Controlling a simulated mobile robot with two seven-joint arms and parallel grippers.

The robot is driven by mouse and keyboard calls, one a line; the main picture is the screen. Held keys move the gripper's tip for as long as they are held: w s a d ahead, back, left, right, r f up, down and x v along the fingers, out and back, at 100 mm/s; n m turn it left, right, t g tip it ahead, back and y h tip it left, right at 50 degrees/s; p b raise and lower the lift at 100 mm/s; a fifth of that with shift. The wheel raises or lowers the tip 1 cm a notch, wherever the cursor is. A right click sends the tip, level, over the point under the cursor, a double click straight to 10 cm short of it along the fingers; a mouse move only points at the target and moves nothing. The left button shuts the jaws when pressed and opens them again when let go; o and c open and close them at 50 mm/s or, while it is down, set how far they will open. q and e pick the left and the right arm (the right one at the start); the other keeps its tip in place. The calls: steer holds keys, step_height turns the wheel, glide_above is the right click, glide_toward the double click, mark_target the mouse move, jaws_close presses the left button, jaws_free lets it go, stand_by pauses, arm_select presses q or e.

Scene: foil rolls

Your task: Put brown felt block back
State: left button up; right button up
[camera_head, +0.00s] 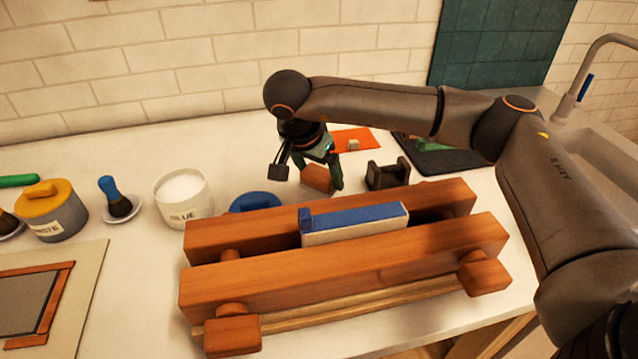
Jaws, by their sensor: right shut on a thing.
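The brown felt block (316,179) is in the fingers of my right gripper (322,183), behind the wooden clamp. The gripper points down and is shut on the block. A green finger stands at the block's right side, and the gripper partly hides the block's upper part. I cannot tell whether the block touches the white counter or hangs just above it. An orange mat (368,136) with a small pale piece (353,145) on it lies behind the gripper to the right. My left gripper is not in view.
The large wooden clamp (345,279) holds a blue-topped pale block (355,225) in front. A dark holder (388,174) stands right of the gripper, a blue round lid (256,202) and glue pot (184,197) left. A dark mat (450,158) lies behind right.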

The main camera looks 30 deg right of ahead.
mark_target(319, 185)
steer(key=shift+f, duration=1.4)
steer(key=shift+f, duration=0.15)
steer(key=o, duration=1)
steer(key=shift+o, duration=0.2)
steer(key=shift+r, duration=0.3)
steer(key=v, duration=1.1)
steer(key=shift+a+r, duration=0.2)
steer(key=shift+r, duration=0.15)
